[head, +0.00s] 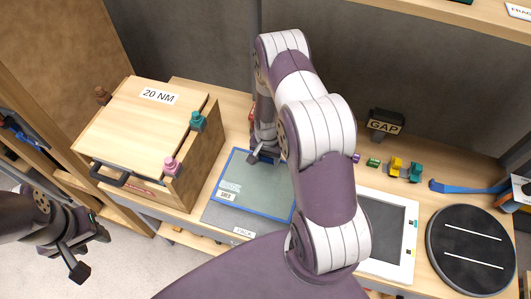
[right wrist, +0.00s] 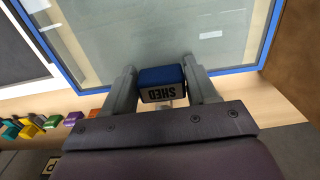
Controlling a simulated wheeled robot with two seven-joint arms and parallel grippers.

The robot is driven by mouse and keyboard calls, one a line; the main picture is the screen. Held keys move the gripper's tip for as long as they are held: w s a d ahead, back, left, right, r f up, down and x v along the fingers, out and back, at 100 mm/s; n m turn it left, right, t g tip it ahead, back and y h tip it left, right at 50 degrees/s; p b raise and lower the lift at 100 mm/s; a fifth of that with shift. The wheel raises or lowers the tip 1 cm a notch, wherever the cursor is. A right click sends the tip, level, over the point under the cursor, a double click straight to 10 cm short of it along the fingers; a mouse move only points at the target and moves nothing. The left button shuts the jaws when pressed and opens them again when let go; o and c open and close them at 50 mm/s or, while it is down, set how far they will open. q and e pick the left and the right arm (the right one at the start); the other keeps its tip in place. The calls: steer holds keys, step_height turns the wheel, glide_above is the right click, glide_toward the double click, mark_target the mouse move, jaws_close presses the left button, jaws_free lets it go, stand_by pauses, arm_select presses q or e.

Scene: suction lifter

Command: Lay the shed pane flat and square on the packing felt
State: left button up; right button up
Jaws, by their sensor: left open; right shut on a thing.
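The shed pane (head: 232,205) is a clear sheet with a blue edge and small white labels, at mid-bench in the head view. It also fills the top of the right wrist view (right wrist: 150,35). Grey packing felt (head: 212,216) shows past its front edge, with a small white label at the front. I cannot tell whether the pane touches the felt or hovers. My right gripper (head: 264,152) is at the pane's far edge, shut on its blue tab marked SHED (right wrist: 161,84). My right arm hides the pane's right part. My left gripper (head: 88,252) is open and empty, off the bench at left.
A wooden box marked 20 NM (head: 125,120) with coloured knobs stands left of the pane. A white-framed dark panel (head: 410,240) and a black round disc (head: 440,245) lie right. Small coloured blocks (head: 396,167), a GAP sign (head: 384,125) and a blue tool (head: 455,188) sit behind.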

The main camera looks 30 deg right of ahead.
steer(key=shift+w+d+f, duration=0.15)
steer(key=shift+d, duration=0.05)
steer(key=shift+w+a+f+b, duration=0.1)
steer(key=shift+w+f+b, duration=0.15)
steer(key=shift+f+b, duration=0.3)
steer(key=shift+w+a+f+b, duration=0.1)
steer(key=shift+w+f+b, duration=0.1)
steer(key=shift+f+b, duration=0.35)
steer(key=f+b, duration=0.3)
steer(key=f, duration=0.1)
steer(key=shift+s+f+b, duration=0.2)
steer(key=shift+f+b, duration=0.2)
steer(key=shift+w+f, duration=0.1)
steer(key=shift+f, duration=0.15)
arm_select(q)
step_height(320, 180, down, 7)
steer(key=w, duration=0.1)
steer(key=shift+r, duration=0.2)
arm_select(e)
steer(key=shift+r, duration=0.1)
steer(key=shift+f, duration=0.75)
